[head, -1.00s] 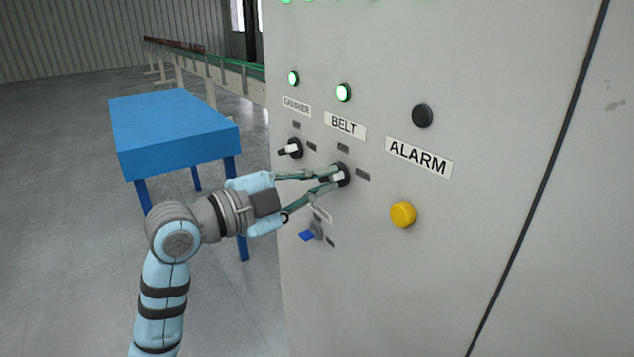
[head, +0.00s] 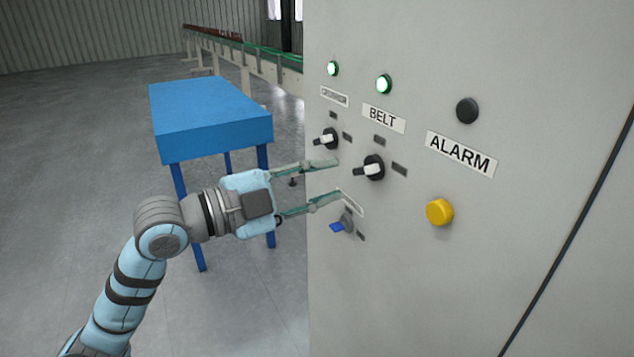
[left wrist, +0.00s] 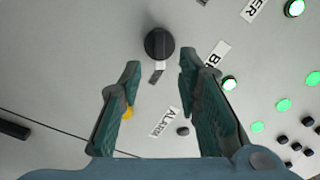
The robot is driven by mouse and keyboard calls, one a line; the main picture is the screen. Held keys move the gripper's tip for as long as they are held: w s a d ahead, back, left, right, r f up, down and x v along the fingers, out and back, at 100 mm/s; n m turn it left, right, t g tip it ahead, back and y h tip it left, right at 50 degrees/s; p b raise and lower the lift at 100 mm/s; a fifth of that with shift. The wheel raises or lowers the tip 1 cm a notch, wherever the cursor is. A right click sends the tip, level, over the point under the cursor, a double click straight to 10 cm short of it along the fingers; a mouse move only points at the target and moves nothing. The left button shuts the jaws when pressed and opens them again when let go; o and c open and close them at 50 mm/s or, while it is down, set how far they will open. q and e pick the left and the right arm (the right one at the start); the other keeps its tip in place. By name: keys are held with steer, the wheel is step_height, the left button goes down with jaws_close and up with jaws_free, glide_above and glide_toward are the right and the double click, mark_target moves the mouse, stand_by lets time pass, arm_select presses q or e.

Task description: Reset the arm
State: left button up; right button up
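My left gripper (head: 338,179) is open and empty in front of the grey cabinet. Its two fingers are spread, with the tips apart from the black BELT knob (head: 374,167), to the left of it in the head view. The BELT knob has a white handle pointing left. In the left wrist view the knob (left wrist: 159,43) lies beyond the open fingertips (left wrist: 160,66), with nothing between the fingers. The CRUSHER knob (head: 327,139) is above left of the BELT knob. A blue-handled key switch (head: 340,226) sits below. My right gripper is in neither view.
The cabinet (head: 560,60) carries lit green lamps (head: 384,84), a dark ALARM lamp (head: 467,110) and a yellow button (head: 440,211). A blue table (head: 212,108) stands left of the cabinet, behind my arm. A conveyor (head: 262,65) runs at the back. Floor at left is clear.

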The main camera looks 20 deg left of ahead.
arm_select(q)
steer(key=shift+s+a, duration=0.3)
steer(key=shift+s, duration=0.3)
steer(key=shift+w, duration=0.1)
